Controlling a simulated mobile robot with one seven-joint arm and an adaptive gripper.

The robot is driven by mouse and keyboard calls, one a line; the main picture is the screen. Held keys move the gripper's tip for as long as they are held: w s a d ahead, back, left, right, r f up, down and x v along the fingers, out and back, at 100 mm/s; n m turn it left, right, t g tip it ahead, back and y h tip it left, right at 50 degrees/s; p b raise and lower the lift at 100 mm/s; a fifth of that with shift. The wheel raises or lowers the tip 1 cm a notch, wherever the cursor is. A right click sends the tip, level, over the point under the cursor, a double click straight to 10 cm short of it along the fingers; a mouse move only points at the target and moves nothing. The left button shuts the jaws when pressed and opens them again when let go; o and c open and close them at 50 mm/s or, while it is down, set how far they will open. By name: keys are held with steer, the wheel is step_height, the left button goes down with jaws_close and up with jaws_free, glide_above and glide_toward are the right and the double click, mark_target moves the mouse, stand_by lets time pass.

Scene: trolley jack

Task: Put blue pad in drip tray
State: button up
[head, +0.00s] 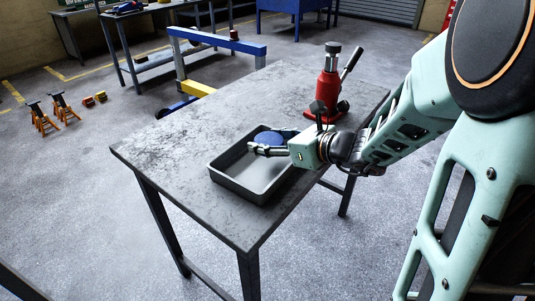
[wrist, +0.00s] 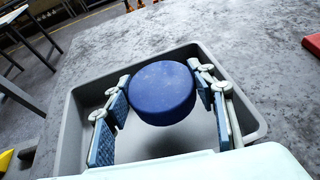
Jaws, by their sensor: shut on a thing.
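The blue pad (head: 268,138) is a thick round disc. It also shows in the wrist view (wrist: 162,92), between my two fingers. My gripper (head: 266,149) is shut on it, with a finger on either side. The grey drip tray (head: 238,185) is a shallow, open rectangular box on the table. In the wrist view its rim (wrist: 72,132) surrounds the pad and fingers. The pad is over the tray, toward its far side. Its exact height above the tray floor cannot be told. The visible tray floor is empty.
The worn grey metal table (head: 180,130) has clear room left of the tray. A red bottle jack (head: 328,88) with a handle stands at the table's far right. A blue and yellow frame (head: 215,48) stands on the floor behind.

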mark_target(268, 159)
steer(key=shift+a+f+b, duration=0.2)
steer(key=shift+f+b, duration=0.3)
steer(key=shift+f, duration=1.15)
steer(key=shift+f+b, duration=0.35)
steer(key=o, duration=1.3)
steer(key=shift+f, duration=0.1)
steer(key=shift+d, duration=0.1)
steer(key=shift+r+p, duration=0.5)
steer(key=shift+p, duration=0.05)
steer(key=p+v, duration=0.2)
steer(key=v, duration=1)
steer(key=shift+p, duration=0.35)
